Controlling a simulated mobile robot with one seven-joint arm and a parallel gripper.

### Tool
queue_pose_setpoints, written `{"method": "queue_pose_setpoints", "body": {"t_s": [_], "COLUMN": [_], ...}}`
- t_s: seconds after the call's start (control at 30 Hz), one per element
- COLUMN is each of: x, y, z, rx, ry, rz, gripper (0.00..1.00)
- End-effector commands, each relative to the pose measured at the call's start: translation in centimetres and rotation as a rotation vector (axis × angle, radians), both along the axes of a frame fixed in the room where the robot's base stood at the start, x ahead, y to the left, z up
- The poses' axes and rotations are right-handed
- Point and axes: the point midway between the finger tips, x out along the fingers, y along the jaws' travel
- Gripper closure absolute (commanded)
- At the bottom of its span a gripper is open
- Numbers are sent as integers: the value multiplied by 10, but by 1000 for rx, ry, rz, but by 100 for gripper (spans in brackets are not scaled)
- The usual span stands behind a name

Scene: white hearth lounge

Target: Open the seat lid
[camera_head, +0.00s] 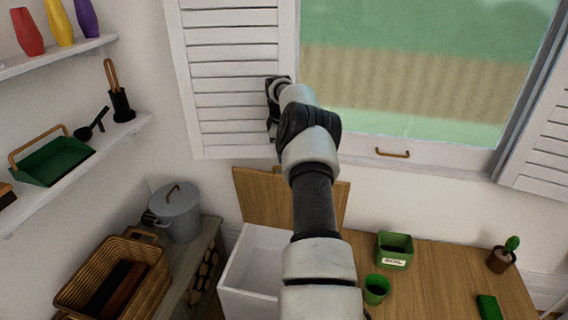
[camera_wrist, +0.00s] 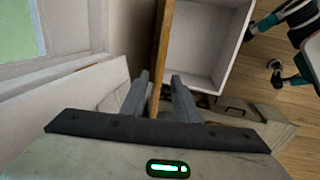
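The wooden seat lid (camera_head: 262,198) stands upright at the back of the white seat box (camera_head: 250,302), against the wall below the window. The box's pale inside is exposed. In the wrist view the lid (camera_wrist: 161,45) is seen edge-on as a thin wooden strip beside the open box (camera_wrist: 205,40). My gripper (camera_wrist: 160,92) is open, its two grey fingers apart on either side of the strip in the picture. Contact with the lid cannot be made out. In the head view my arm reaches over the box toward the left shutter, and the fingers are hidden.
A wooden top to the right carries a green box (camera_head: 395,251), a green cup (camera_head: 375,289) and a potted cactus (camera_head: 502,258). A lidded grey pot (camera_head: 178,212) and a wicker basket (camera_head: 115,285) are on the left. The left shutter (camera_head: 225,75) is close to my wrist.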

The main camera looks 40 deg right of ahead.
Motion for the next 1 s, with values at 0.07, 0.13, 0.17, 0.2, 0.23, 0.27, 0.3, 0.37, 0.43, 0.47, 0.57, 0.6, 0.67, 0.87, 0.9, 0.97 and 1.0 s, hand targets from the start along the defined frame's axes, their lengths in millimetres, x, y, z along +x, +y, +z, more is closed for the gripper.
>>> {"method": "queue_pose_setpoints", "body": {"t_s": [0.07, 0.13, 0.17, 0.2, 0.23, 0.27, 0.3, 0.37, 0.43, 0.47, 0.57, 0.6, 0.67, 0.87, 0.9, 0.97, 1.0], "x": [-3, -5, -6, -7, -7, -8, -9, -10, -11, -12, -13, -13, -13, -13, -13, -13, -13], "y": [3, 5, 6, 8, 9, 9, 11, 12, 13, 13, 14, 14, 14, 14, 14, 14, 14], "z": [23, 39, 45, 53, 59, 64, 70, 78, 85, 87, 91, 91, 92, 92, 92, 92, 92], "rx": [-3, -3, -3, -1, -2, -2, -1, -1, -1, 0, 0, 0, 0, 0, 0, 0, 0], "ry": [0, 0, 0, 0, 0, 1, 2, 3, 3, 4, 4, 4, 4, 4, 4, 4, 4], "rz": [0, 1, 0, 0, 1, 1, 1, 0, 0, 0, 0, 0, 0, 0, 0, 0, 0], "gripper": [72, 72, 72, 72, 72, 72, 72, 72, 72, 72, 72, 72, 72, 72, 72, 72, 72]}}
